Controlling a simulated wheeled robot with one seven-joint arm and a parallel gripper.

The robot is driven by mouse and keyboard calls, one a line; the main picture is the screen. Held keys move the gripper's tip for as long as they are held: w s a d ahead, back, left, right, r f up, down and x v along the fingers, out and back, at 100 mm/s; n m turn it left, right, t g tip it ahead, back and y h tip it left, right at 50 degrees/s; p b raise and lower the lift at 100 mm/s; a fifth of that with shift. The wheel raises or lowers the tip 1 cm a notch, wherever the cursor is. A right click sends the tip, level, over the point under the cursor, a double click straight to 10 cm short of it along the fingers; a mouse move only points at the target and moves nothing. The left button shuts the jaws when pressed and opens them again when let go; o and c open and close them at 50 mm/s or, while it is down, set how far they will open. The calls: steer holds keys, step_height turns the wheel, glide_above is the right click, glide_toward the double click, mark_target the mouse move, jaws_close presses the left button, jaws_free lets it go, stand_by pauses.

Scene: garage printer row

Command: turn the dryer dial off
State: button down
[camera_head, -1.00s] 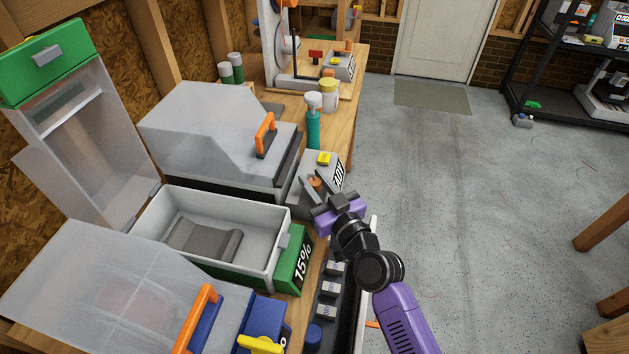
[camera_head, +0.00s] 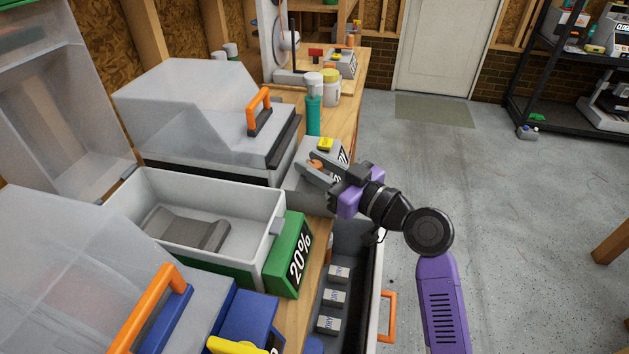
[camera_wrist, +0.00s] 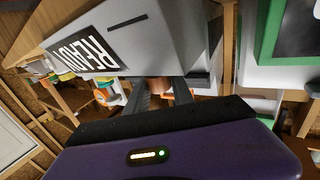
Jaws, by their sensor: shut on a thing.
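A grey control box (camera_head: 306,190) with a dark label and a yellow button (camera_head: 325,144) stands on the bench by the dryer. Its label reads READY in the wrist view (camera_wrist: 88,50). A small orange dial (camera_head: 316,163) sits on the box. My gripper (camera_head: 315,170) has its fingers on either side of this dial and is shut on it. In the wrist view the fingers (camera_wrist: 160,93) reach to the grey box's edge, and the dial's grip is hidden there. The dryer (camera_head: 222,82) behind has a closed translucent lid with an orange handle.
An open drawer (camera_head: 365,262) holds several small boxes. A teal bottle (camera_head: 313,110) stands behind. The floor at right is clear.

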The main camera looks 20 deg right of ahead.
steer(key=n+g+y+b, duration=0.1)
steer(key=n+y+b, duration=0.1)
steer(key=b, duration=0.1)
steer(key=n+g+y+b, duration=0.2)
steer(key=y+b, duration=0.1)
steer(key=b, duration=0.1)
steer(key=shift+d+f+g, duration=0.1)
steer(key=shift+f+g, duration=0.1)
steer(key=shift+g, duration=0.1)
steer(key=n+g+y+b, duration=0.1)
steer(key=n+g+b, duration=0.1)
steer(key=n+g+y+b, duration=0.1)
steer(key=g+y, duration=0.1)
steer(key=g, duration=0.1)
steer(key=shift+r+n+y+b, duration=0.2)
steer(key=shift+n+y+b, duration=0.1)
steer(key=shift+n+b, duration=0.1)
steer(key=c, duration=1.1)
jaws_free()
steer(key=v, duration=0.7)
steer(key=shift+d, duration=0.3)
steer(key=shift+s, duration=0.1)
